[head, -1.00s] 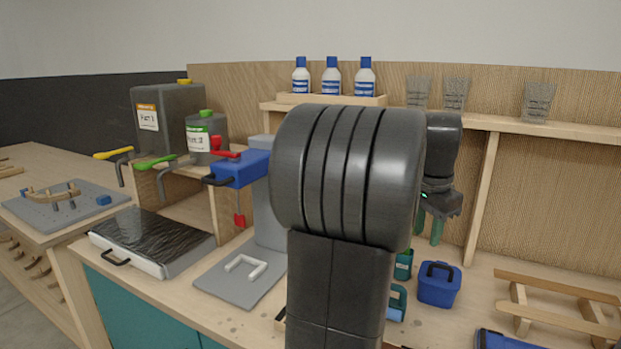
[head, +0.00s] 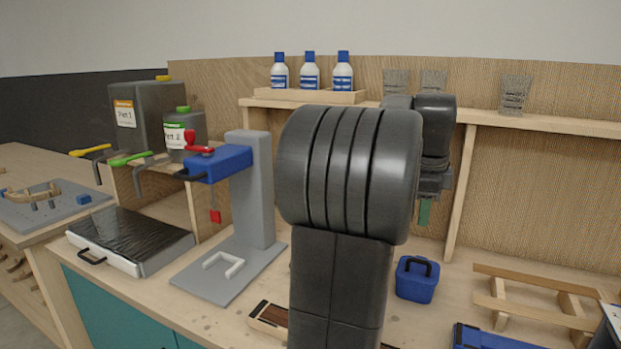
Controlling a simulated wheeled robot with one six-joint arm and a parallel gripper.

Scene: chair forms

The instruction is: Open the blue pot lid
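The blue pot (head: 416,285) is a small squarish blue container with a dark arched handle on top. It stands upright on the workbench in the head view, right of my arm. Its lid (head: 417,267) looks closed, with the handle standing up. My gripper (head: 424,218) hangs above and behind the pot, with its green fingers pointing down and apart from the handle. The fingers overlap from this side, so their gap is hidden. Nothing shows held between them.
My arm blocks the middle of the bench. A wooden rack (head: 540,300) stands right of the pot, and a blue case (head: 490,340) lies in front. A grey press (head: 255,190) with a blue head stands left. A shelf (head: 470,113) runs behind.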

